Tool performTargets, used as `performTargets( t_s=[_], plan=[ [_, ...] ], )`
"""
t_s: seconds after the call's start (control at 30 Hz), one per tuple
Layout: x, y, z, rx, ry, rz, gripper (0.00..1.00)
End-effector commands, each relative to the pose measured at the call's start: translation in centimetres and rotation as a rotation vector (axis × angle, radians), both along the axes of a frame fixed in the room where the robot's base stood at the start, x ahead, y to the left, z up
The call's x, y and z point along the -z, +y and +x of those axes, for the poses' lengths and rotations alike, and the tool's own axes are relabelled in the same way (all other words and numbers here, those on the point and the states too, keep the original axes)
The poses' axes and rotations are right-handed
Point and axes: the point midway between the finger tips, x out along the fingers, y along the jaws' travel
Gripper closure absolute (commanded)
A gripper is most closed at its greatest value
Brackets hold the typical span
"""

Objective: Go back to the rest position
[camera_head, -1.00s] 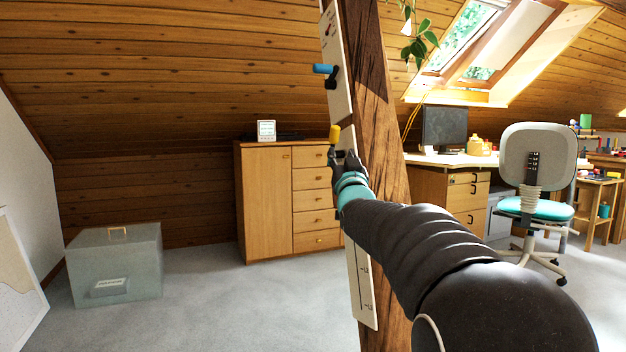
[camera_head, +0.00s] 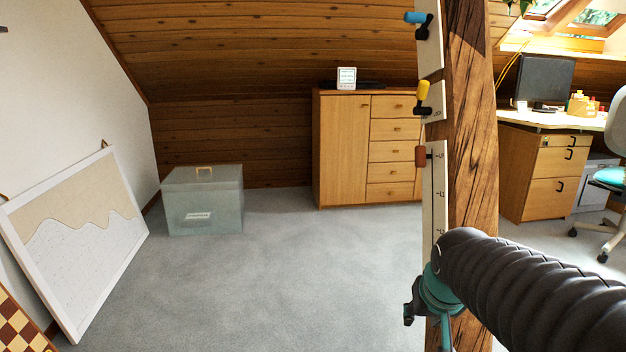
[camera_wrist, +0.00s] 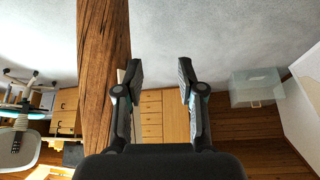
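My gripper (camera_head: 408,313) is low, just left of the timber post, with part of it hidden by my wrist in the head view. In the wrist view its two fingers (camera_wrist: 160,76) stand apart with nothing between them. The timber post (camera_head: 472,140) carries white boards on its left side. On them are a blue-handled lever (camera_head: 415,18) pointing left, a yellow-handled lever (camera_head: 422,90) pointing up, and a red-brown block (camera_head: 421,156) at the top of a marked slot. My gripper is below these and apart from them.
A wooden cabinet (camera_head: 343,150) and a translucent box (camera_head: 203,210) stand at the back. A framed picture (camera_head: 75,235) leans on the left wall. A desk (camera_head: 530,175) and chair (camera_head: 612,180) are at the right. The carpet left of the post is clear.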

Motion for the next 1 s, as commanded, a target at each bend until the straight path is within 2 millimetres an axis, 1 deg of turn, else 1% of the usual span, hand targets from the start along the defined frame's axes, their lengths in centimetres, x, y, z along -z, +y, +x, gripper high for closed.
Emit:
performTargets(
  t_s=[0.03, 0.07, 0.1, 0.2, 0.3, 0.4, 0.5, 0.6, 1.0],
  plan=[
    [-0.4, 0.7, -2.8, -0.012, 0.039, 0.003, 0.61],
    [-0.4, 1.0, -4.3, -0.019, 0.061, 0.005, 0.61],
    [-0.3, 1.4, -6.2, -0.028, 0.088, 0.008, 0.61],
    [-0.4, 2.3, -10.3, -0.047, 0.127, 0.01, 0.61],
    [-1.1, 2.9, -12.8, -0.065, 0.111, 0.009, 0.61],
    [-2.2, 3.3, -14.0, -0.08, 0.071, 0.006, 0.61],
    [-3.6, 3.6, -14.5, -0.091, 0.03, 0.004, 0.61],
    [-4.5, 3.8, -14.7, -0.098, 0.007, 0.002, 0.61],
    [-4.5, 3.8, -14.6, -0.103, 0.005, 0.002, 0.61]
  ],
)
